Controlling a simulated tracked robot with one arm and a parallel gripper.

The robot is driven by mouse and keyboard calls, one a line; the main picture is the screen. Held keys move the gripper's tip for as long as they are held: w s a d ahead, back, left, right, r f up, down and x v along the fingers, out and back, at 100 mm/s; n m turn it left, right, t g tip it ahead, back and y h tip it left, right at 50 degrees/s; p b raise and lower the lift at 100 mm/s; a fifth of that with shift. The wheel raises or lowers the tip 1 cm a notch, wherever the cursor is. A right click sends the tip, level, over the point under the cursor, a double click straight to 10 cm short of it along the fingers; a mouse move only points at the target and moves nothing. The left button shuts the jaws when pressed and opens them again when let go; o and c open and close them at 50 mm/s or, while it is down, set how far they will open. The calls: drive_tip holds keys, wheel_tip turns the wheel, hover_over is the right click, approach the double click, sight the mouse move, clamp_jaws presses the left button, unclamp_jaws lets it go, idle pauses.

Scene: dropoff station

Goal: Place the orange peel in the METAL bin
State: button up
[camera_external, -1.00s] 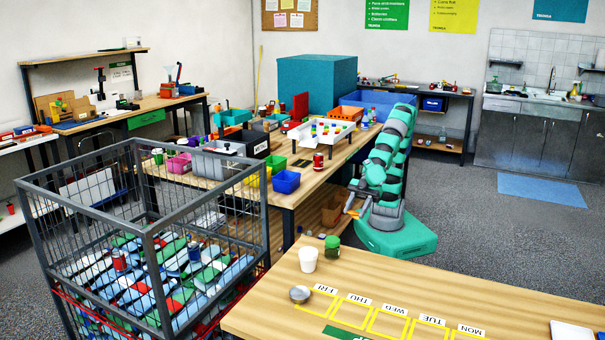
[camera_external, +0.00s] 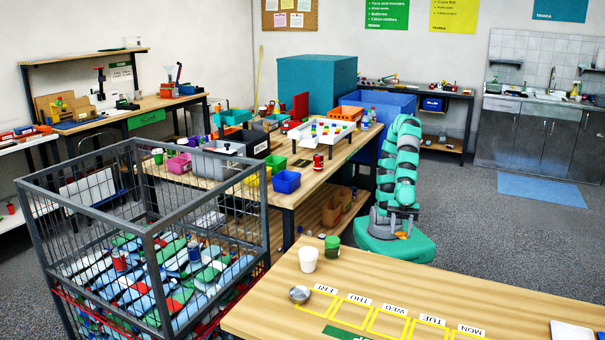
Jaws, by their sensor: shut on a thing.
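My gripper (camera_external: 399,231) is low in front of my own base, beyond the far edge of the wooden front table. A small orange piece (camera_external: 402,235), which looks like the orange peel, shows at the fingertips. It is tiny here, and the grip is partly hidden by the arm. I cannot make out a bin marked METAL. A large metal wire cage (camera_external: 152,233) stands at the left, filled with blue, red, green and white items; no label on it is readable.
Grey floor (camera_external: 500,225) is clear at right.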

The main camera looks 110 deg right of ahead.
sight(402, 236)
drive_tip(key=w+a+p, duration=0.1)
drive_tip(key=a+p, duration=0.1)
drive_tip(key=w+a+p, duration=0.1)
drive_tip(key=a+p, duration=0.1)
drive_tip(key=p, duration=0.1)
drive_tip(key=shift+w, duration=0.2)
drive_tip(key=a+p, duration=0.1)
drive_tip(key=w+a+p, duration=0.1)
drive_tip(key=a+p, duration=0.1)
drive_tip(key=shift+w+a+f+p, duration=0.1)
drive_tip(key=shift+w+f+p, duration=0.25)
drive_tip(key=shift+w+p, duration=0.05)
drive_tip(key=w+a, duration=0.1)
drive_tip(key=a, duration=0.1)
drive_tip(key=w+a+b, duration=0.1)
drive_tip(key=a, duration=0.1)
drive_tip(key=w+a+f+b, duration=0.1)
drive_tip(key=a, duration=0.1)
drive_tip(key=shift+w, duration=0.15)
drive_tip(key=shift+w+a+f+b, duration=0.2)
drive_tip(key=shift+f+b, duration=0.1)
drive_tip(key=shift+f, duration=0.3)
drive_tip(key=shift+w+a+f+b, duration=0.15)
drive_tip(key=shift+f+b, duration=0.15)
drive_tip(key=shift+f, duration=0.25)
drive_tip(key=shift+s+f, duration=0.1)
drive_tip(key=shift+f, duration=0.2)
